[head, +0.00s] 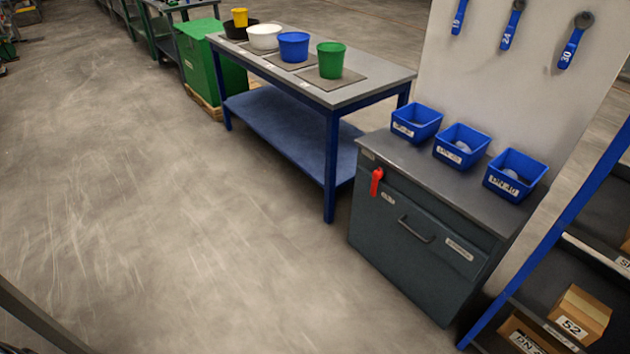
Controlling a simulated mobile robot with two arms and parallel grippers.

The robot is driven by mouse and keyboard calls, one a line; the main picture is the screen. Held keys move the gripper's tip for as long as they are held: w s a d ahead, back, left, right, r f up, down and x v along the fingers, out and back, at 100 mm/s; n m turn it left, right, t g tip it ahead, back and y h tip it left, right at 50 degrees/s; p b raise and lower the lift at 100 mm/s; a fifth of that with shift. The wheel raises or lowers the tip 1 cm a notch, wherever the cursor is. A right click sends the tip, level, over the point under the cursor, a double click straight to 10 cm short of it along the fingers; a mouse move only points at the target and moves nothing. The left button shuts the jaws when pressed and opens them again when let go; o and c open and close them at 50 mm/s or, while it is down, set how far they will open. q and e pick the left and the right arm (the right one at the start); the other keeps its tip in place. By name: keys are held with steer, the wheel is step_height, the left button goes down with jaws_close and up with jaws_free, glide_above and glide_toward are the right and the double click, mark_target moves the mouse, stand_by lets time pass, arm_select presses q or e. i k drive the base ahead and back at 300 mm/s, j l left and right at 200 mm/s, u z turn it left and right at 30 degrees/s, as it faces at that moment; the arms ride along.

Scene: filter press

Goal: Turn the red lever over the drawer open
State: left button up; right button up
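The red lever (376,182) is on the upper left of the front of a dark grey cabinet (395,262). It hangs roughly upright, with its long part pointing down. The drawer front (440,245) with a dark bar handle (416,230) lies to the right of and below the lever and looks closed. A small label sits just below the lever. Neither of my grippers is in view, and nothing touches the lever.
Blue bins (461,147) stand on the cabinet top. A blue-framed table (330,150) with several buckets stands left of the cabinet. A blue-edged shelf (560,230) with boxes is at the right. Wrenches (511,25) hang behind. The floor (200,220) in front is clear.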

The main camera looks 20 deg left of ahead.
mark_target(377, 175)
steer(key=u, duration=0.15)
steer(key=i+j+z, duration=0.1)
steer(key=j, duration=0.3)
steer(key=i+j, duration=0.3)
steer(key=i+j+z, duration=0.15)
steer(key=j, duration=0.3)
steer(key=i, duration=0.05)
